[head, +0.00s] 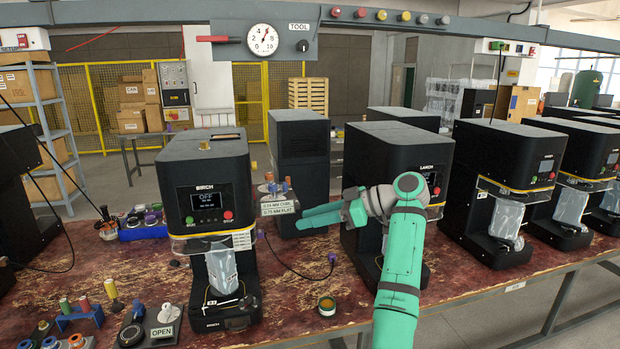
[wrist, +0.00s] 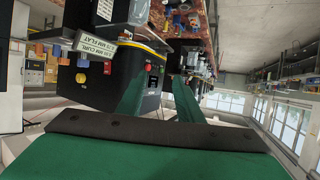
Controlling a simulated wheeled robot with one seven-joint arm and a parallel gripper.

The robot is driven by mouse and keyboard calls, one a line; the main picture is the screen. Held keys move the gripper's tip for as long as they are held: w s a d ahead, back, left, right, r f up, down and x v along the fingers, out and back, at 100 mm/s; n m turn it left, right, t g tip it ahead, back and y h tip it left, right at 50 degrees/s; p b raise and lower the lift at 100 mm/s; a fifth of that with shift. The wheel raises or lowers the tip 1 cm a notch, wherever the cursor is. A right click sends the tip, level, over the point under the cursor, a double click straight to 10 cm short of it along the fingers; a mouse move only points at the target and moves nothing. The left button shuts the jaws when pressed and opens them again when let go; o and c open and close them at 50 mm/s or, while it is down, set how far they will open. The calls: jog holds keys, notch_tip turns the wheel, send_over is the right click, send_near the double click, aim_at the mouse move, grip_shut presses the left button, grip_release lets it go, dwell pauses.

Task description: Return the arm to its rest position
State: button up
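My green arm (head: 402,260) rises from the bottom of the head view, bends at an elbow and reaches left over the bench. My gripper (head: 304,217) points left, in front of the black machine labelled LARCH and close to the dark unit behind the bench. In the wrist view my gripper (wrist: 160,82) shows two green fingers standing apart, with nothing between them. A black machine with a red button (wrist: 105,68) fills the space beyond the fingers.
The BIRCH machine (head: 208,180) stands left of my gripper, holding a clear bag. The LARCH machine (head: 400,150) stands right behind my arm. A small open tin (head: 327,307) and a purple-ended cable lie on the worn red bench (head: 290,325). An overhead rail carries a dial (head: 262,40).

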notch_tip(320, 180, down, 32)
jog(key=w+a+m+t+h, duration=0.1)
jog(key=a+m+t+h, duration=0.2)
jog(key=m, duration=0.5)
jog(key=s+d+f+m+t+h, duration=0.1)
jog(key=s+f+m+t+h, duration=0.15)
jog(key=s+f, duration=0.7)
jog(key=s+d+f+m+t+h, duration=0.1)
jog(key=s+f+m+h, duration=0.15)
jog(key=s+f, duration=0.7)
jog(key=s+d+f+m+t+h, duration=0.1)
jog(key=s+f+h, duration=0.15)
jog(key=s, duration=0.85)
jog(key=s+f+m+t+h, duration=0.15)
jog(key=s+f, duration=0.25)
jog(key=s, duration=0.7)
jog(key=s+r+t+h, duration=0.1)
jog(key=s+r+t, duration=0.1)
jog(key=s+r, duration=1.7)
jog(key=shift+s+a+r+t, duration=0.3)
jog(key=shift+s+r+t, duration=0.1)
jog(key=shift+s, duration=0.45)
